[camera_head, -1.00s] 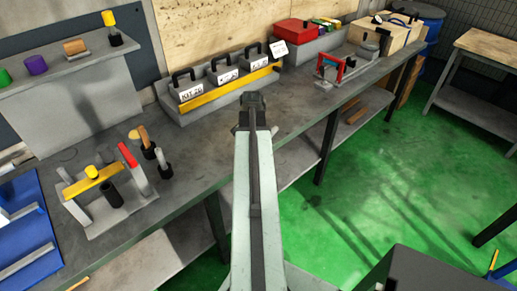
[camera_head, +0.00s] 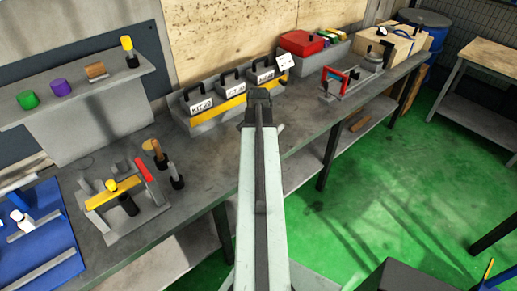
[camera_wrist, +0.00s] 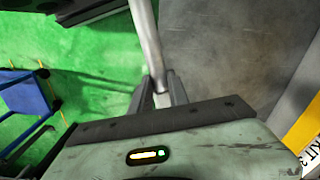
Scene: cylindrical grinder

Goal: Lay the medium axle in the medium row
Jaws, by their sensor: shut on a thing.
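My gripper (camera_head: 259,99) is at the end of the outstretched arm, above the bench and in front of the kit bins in the head view. In the wrist view its fingers (camera_wrist: 160,92) are closed on a smooth metal axle (camera_wrist: 147,40), which extends up out of the picture. In the head view the axle is mostly hidden by the arm. The blue tray (camera_head: 62,262) is at the lower left, with pale grey rails (camera_head: 40,257) across it, well away from my gripper. I cannot tell which row is the medium one.
Grey kit bins (camera_head: 205,127) with a yellow strip stand behind my gripper. A fixture with a yellow bar (camera_head: 115,193) and upright handled tools (camera_head: 175,178) stand between the gripper and the tray. A red box (camera_head: 300,43) is farther right. Green floor (camera_head: 350,220) is open at right.

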